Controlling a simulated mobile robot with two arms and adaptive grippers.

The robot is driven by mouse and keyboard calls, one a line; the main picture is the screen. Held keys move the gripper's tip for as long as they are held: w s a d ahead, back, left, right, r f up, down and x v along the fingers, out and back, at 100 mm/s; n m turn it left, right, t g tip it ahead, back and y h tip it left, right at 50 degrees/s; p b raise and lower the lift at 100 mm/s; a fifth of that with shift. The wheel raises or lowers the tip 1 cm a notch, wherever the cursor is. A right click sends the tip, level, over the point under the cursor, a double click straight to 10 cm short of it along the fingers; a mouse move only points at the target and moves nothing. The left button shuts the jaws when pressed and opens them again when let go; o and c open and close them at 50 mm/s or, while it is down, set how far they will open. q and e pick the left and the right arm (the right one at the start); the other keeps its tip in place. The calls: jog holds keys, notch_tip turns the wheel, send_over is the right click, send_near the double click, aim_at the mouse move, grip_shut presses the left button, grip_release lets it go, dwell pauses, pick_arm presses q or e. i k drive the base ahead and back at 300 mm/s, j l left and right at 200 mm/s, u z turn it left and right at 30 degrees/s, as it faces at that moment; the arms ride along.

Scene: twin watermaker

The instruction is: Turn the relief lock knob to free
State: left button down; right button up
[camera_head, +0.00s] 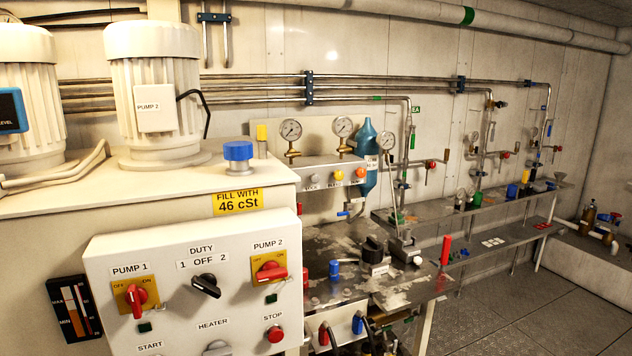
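A light panel (304,170) below two gauges carries a grey knob (314,178), a yellow knob (338,175) and an orange knob (361,172). The small label under the grey knob seems to read LOCK. Which way this knob is turned is too small to tell. A black knob (374,244) stands on the steel bench to the right and below, with a small white label in front that I cannot read. I cannot tell for sure which of these is the relief lock knob. Neither of my grippers is in view.
A control box (190,265) with red and black switches fills the near left, below the tank top with two pump motors. Open floor (510,305) lies at the right.

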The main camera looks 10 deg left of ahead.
aim_at(315, 178)
jog(key=i, duration=1.05)
jog(key=j+u, duration=0.05)
jog(key=j, duration=0.05)
